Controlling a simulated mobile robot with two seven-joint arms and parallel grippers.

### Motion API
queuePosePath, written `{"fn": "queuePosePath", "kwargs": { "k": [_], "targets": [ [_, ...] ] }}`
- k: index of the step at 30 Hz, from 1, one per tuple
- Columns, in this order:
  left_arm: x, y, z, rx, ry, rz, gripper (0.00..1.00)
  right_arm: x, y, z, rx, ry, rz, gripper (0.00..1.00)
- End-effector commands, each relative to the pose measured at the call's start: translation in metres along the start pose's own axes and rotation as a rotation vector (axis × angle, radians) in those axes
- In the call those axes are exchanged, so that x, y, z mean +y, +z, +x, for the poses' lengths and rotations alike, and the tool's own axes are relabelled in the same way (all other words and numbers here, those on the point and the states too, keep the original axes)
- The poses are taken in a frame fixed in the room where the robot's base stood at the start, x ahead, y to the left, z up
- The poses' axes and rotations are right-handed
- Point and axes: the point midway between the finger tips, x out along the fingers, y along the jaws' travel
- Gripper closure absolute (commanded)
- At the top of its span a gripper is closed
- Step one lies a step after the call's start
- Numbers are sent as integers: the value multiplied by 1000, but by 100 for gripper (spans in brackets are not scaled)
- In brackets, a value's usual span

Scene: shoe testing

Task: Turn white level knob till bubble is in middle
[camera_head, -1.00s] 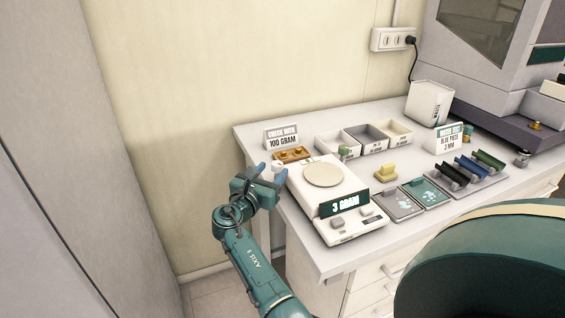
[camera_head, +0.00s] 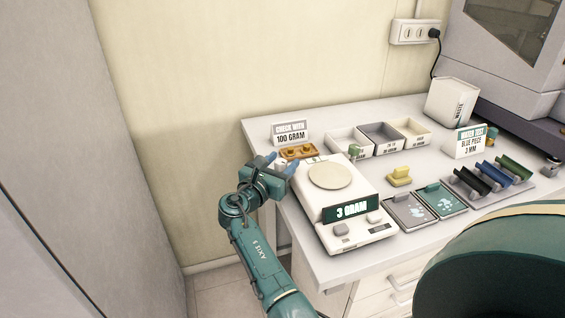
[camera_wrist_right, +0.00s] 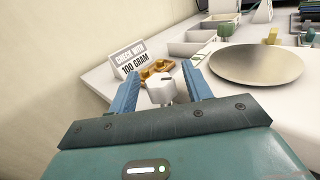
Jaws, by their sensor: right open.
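My right gripper (camera_head: 280,163) is open at the back left corner of the white scale (camera_head: 360,238). Its blue fingers stand either side of the white knob (camera_wrist_right: 160,88), with visible gaps in the right wrist view. In the head view the knob is mostly hidden by the gripper. The scale has a round pan (camera_head: 330,175) and a display (camera_head: 350,209) reading 3 GRAM. I cannot make out the level bubble. My left gripper is not in view.
A sign (camera_head: 290,133) reading CHECK WITH 100 GRAM and a brown weight holder (camera_head: 298,151) stand just behind the gripper. Open boxes (camera_head: 380,136), a yellow piece (camera_head: 399,176) and colored holders (camera_head: 487,178) fill the table rightwards. The wall is close on the left.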

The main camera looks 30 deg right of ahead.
Motion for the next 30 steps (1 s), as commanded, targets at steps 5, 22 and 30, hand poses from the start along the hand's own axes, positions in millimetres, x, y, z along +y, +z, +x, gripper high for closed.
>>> {"fn": "queuePosePath", "kwargs": {
  "k": [5,22,30],
  "targets": [
    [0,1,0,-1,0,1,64,0,0,0,0,0,0,52],
    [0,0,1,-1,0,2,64,0,0,0,0,-1,0,93],
    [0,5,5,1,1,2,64,0,-2,0,1,-52,1,93]
  ]
}}
